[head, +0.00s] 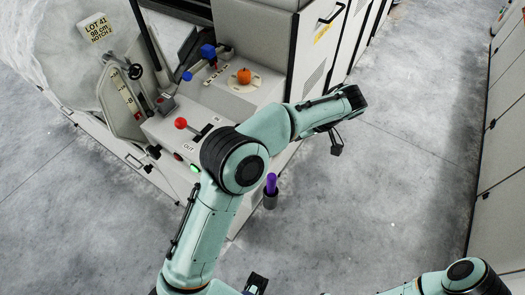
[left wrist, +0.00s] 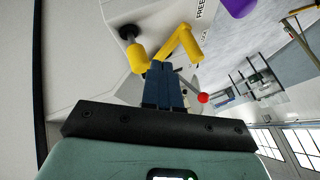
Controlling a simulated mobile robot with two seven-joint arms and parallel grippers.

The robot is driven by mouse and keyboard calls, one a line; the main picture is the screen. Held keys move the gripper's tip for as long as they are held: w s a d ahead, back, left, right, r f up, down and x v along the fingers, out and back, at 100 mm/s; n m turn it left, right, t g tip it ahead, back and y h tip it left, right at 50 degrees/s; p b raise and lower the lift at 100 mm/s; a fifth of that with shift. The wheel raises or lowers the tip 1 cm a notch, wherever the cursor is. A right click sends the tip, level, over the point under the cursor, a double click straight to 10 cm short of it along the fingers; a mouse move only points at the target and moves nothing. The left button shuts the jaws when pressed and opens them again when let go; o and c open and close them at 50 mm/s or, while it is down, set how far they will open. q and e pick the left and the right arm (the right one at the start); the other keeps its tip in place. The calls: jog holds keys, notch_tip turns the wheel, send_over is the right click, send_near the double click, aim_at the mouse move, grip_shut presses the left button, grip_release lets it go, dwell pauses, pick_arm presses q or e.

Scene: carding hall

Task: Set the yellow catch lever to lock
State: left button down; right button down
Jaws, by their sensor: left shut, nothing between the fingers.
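The yellow catch lever (left wrist: 181,45) shows in the left wrist view just beyond my left fingertips. A bent yellow arm lies on the right, its outer end close to the LOCK label. A thicker yellow piece (left wrist: 139,57) by a black hub lies on the left. FREE is printed farther up from LOCK. My left gripper (left wrist: 162,66) has its dark blue fingers together and empty, close to the yellow parts; I cannot tell if they touch. In the head view the lever is not visible, and my left arm covers part of the machine. My right gripper is not clearly visible.
The machine top carries a red-knobbed lever (head: 181,124), blue knobs (head: 207,51) and an orange pumpkin-like object (head: 244,76) on a plate. A purple object (head: 271,182) stands in a dark holder near the machine's foot. Cabinets (head: 503,150) line the right; floor between is clear.

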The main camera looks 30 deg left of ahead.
pick_arm(q)
jog(key=x, duration=0.6)
jog(key=shift+a+b, duration=0.1)
jog(key=shift+b, duration=0.25)
jog(key=shift+s+a+r, duration=0.1)
jog(key=shift+s+a, duration=0.4)
jog(key=shift+s, duration=0.35)
jog(key=shift+s+a, duration=0.5)
jog(key=shift+s, duration=0.3)
